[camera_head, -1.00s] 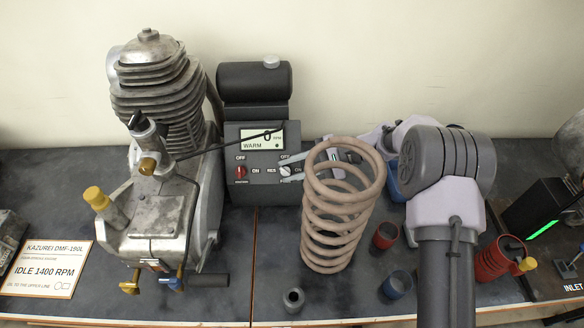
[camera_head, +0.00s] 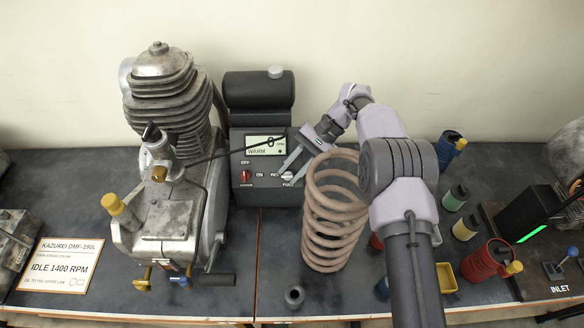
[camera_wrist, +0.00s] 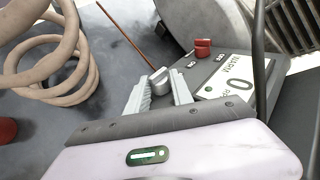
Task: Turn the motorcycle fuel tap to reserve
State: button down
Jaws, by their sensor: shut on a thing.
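The fuel tap is a small silver knob (camera_head: 289,177) low on the right of the dark control box (camera_head: 262,197). "RES" shows at its left, and a label reading roughly "FULL" shows below; the labels above and right are covered by my fingers. My gripper (camera_head: 287,169) reaches down from the upper right with its pale fingers at the knob. In the wrist view the knob (camera_wrist: 160,78) sits between the two ridged fingertips (camera_wrist: 160,86), which are shut on it. I cannot clearly tell which label the knob points to.
A red switch (camera_head: 245,176) sits left of the knob, under the "WARM" display (camera_head: 265,145). A large coil spring (camera_head: 335,225) stands right of the box, close to my arm. The engine (camera_head: 170,190) stands at left, its thin black rod crossing the display. Several cups and canisters stand at right.

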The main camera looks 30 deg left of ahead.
jog(key=shift+f, duration=0.1)
dwell(0.3)
jog(key=c, duration=1.5)
grip_release()
jog(key=shift+o, duration=0.2)
